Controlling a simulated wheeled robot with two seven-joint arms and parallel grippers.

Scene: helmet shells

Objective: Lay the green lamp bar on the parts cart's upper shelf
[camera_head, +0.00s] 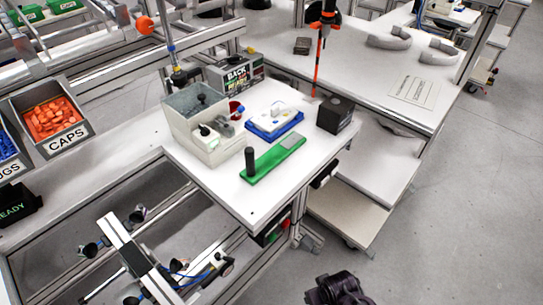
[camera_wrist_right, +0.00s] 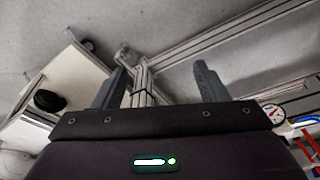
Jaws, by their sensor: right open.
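The green lamp bar (camera_head: 272,160) lies flat on the white worktable, near its front right edge. It is a flat green bar with a grey pad at its right end and a black upright knob at its left end. What looks like the parts cart stands right of the table; its pale upper shelf (camera_head: 376,168) is partly hidden under the bench behind, and a lower shelf (camera_head: 345,212) juts out below. My right gripper (camera_wrist_right: 160,75) is open and empty in the right wrist view, away from the bar. My left gripper is not in view.
Beside the bar stand a grey bin (camera_head: 196,125), a blue tray (camera_head: 273,123) with a white part, and a black box (camera_head: 335,115). An orange-red upright tool (camera_head: 318,60) rises behind. Orange caps fill a bin (camera_head: 52,118) at left. Open floor lies at right.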

